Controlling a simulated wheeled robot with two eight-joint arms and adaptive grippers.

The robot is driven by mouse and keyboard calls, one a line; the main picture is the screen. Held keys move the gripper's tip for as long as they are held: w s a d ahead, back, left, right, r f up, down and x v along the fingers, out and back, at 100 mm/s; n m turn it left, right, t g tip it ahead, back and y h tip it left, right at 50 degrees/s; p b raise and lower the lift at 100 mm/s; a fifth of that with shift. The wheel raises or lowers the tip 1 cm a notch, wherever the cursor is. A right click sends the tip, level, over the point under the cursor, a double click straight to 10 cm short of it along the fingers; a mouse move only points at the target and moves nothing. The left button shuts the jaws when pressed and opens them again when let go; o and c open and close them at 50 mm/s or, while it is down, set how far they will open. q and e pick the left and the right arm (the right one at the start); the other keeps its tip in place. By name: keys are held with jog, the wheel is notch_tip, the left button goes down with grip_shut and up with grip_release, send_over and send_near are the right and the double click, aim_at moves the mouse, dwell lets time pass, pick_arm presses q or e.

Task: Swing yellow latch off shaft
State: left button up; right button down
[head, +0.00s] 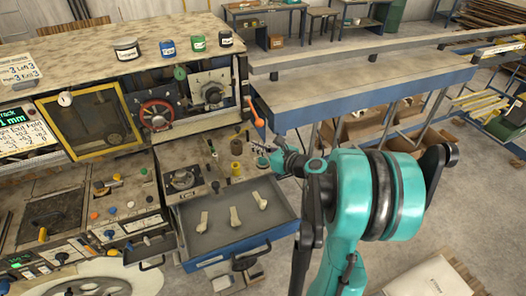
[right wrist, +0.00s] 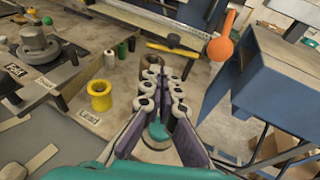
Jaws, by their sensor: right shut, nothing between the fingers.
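The yellow latch looks to be a thin yellow bar (right wrist: 172,49) in the right wrist view, lying roughly level beyond my fingertips. A gap shows between it and the fingers. I cannot make out the shaft it sits on, nor the latch clearly in the head view. My right gripper (head: 262,149) is over the right edge of the machine in the head view. In the right wrist view the right gripper (right wrist: 164,80) has its fingers together and empty. My left gripper is not in view.
An orange-handled lever (head: 257,112) stands right of the latch area; it also shows in the right wrist view (right wrist: 221,47). A yellow spool (right wrist: 99,95) stands left of my fingers. An open drawer (head: 232,237) juts out below. A blue bench (head: 350,80) is at right.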

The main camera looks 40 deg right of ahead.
aim_at(240, 144)
jog(key=x, duration=0.6)
jog(key=shift+w+a+r, duration=0.1)
jog(key=shift+w+r, duration=0.25)
jog(key=shift+w+a, duration=0.1)
jog(key=shift+w, duration=0.65)
jog(key=shift+a+m+h, duration=0.1)
jog(key=shift+m+h, duration=0.2)
jog(key=shift+w+m+h, duration=0.1)
jog(key=shift+m+h, duration=0.2)
jog(key=shift+h, duration=0.1)
